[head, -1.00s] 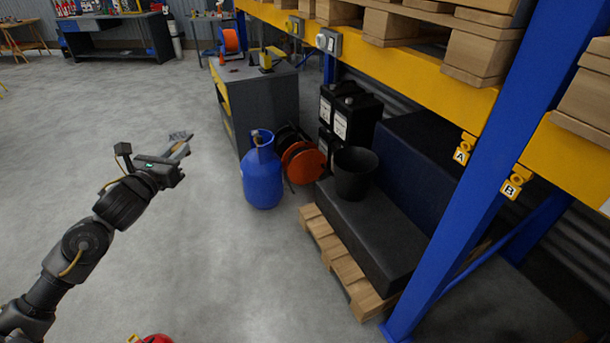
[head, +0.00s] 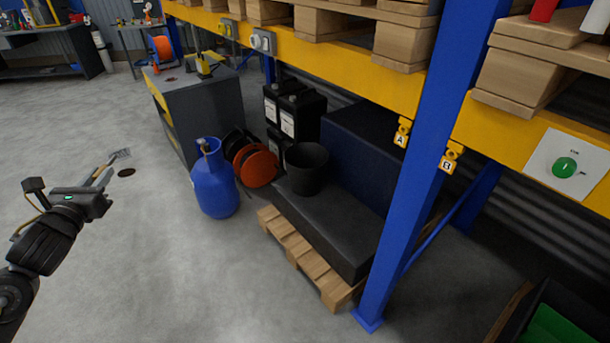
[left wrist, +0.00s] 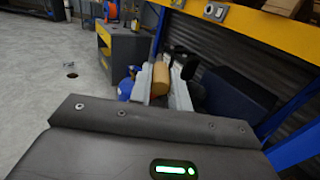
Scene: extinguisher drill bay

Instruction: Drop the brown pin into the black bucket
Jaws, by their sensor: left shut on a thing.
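The black bucket (head: 306,168) stands upright on a dark flat block on a wooden pallet, below the racking. My left gripper (head: 108,166) is at the left of the head view, above the open floor and well apart from the bucket. In the left wrist view my left gripper (left wrist: 160,88) is shut on the brown pin (left wrist: 160,78), a short brown cylinder between its fingers. The bucket's inside is dark. My right gripper is not in view.
A blue gas bottle (head: 214,180) and an orange cable reel (head: 256,166) stand between my left gripper and the bucket. A blue rack post (head: 425,150) rises right of the pallet (head: 300,252).

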